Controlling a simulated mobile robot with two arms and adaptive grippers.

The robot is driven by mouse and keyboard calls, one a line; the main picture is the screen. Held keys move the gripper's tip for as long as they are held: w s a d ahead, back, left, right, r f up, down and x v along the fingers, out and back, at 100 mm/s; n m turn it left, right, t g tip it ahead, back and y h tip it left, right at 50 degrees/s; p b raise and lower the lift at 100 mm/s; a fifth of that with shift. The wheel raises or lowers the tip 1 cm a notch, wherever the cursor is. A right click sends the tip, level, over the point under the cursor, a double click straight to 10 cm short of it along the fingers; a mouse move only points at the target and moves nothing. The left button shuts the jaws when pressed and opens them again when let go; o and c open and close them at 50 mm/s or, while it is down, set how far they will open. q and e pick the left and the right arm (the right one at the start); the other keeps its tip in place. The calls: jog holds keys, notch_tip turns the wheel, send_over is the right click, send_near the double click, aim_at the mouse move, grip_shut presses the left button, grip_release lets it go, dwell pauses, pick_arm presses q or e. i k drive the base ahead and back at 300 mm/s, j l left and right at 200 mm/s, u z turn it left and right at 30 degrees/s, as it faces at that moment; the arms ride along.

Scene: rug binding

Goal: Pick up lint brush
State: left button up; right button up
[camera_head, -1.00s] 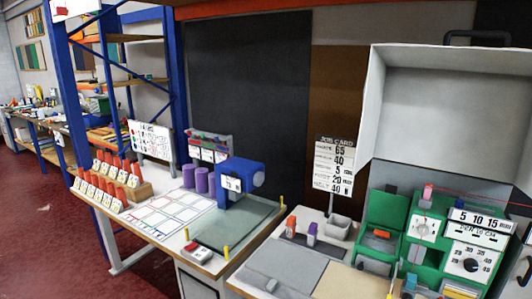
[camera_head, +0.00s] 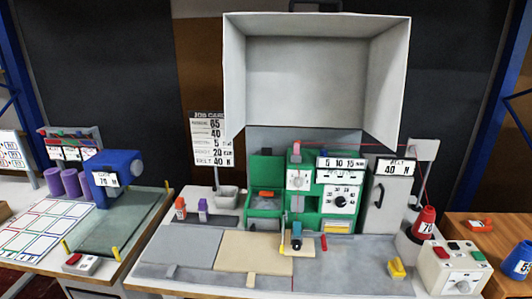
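I cannot tell for certain which item is the lint brush. Small items on the workbench (camera_head: 190,275) include an orange upright piece (camera_head: 180,207), a purple upright piece (camera_head: 202,209), a short red piece (camera_head: 324,242) and a yellow block (camera_head: 397,267). The orange and purple pieces stand at the back left of the bench, beside a grey bin (camera_head: 228,197). The red piece lies right of the green machine's work spot, and the yellow block is near the front right. Neither of my grippers shows in the head view.
A green machine (camera_head: 265,171) with dials stands at the back middle, under an open grey hood (camera_head: 305,85). A white control box (camera_head: 452,272) and red cone (camera_head: 424,222) are on the right. A blue machine (camera_head: 120,166) stands on the left table. The bench's front left is mostly clear.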

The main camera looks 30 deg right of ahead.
aim_at(396, 269)
jog(key=z, duration=1.9)
jog(key=i+l+u, duration=0.2)
jog(key=k+j, duration=0.05)
